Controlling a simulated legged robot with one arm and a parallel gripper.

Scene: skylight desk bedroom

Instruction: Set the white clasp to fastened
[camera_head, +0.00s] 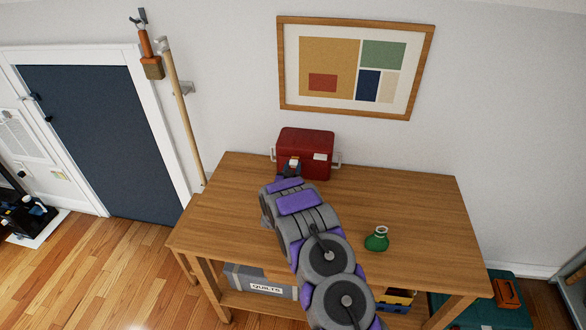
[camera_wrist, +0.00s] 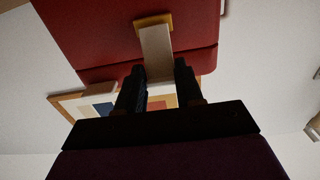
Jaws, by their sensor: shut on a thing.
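A red box (camera_head: 310,143) stands at the back of the wooden table in the head view, and its front fills the top of the wrist view (camera_wrist: 95,35). The white clasp (camera_wrist: 156,48) is a flat strip running from a yellow mount (camera_wrist: 153,20) across the seam in the red front. My gripper (camera_wrist: 158,76) is shut on the clasp's free end, one dark finger on each side. In the head view my gripper (camera_head: 291,170) is at the box's front, and my arm hides part of it. I cannot tell whether the clasp is fastened.
A grey box labelled QUILTS (camera_head: 258,279) is on the shelf below. A framed picture (camera_head: 352,68) hangs above. The table's right side is mostly clear.

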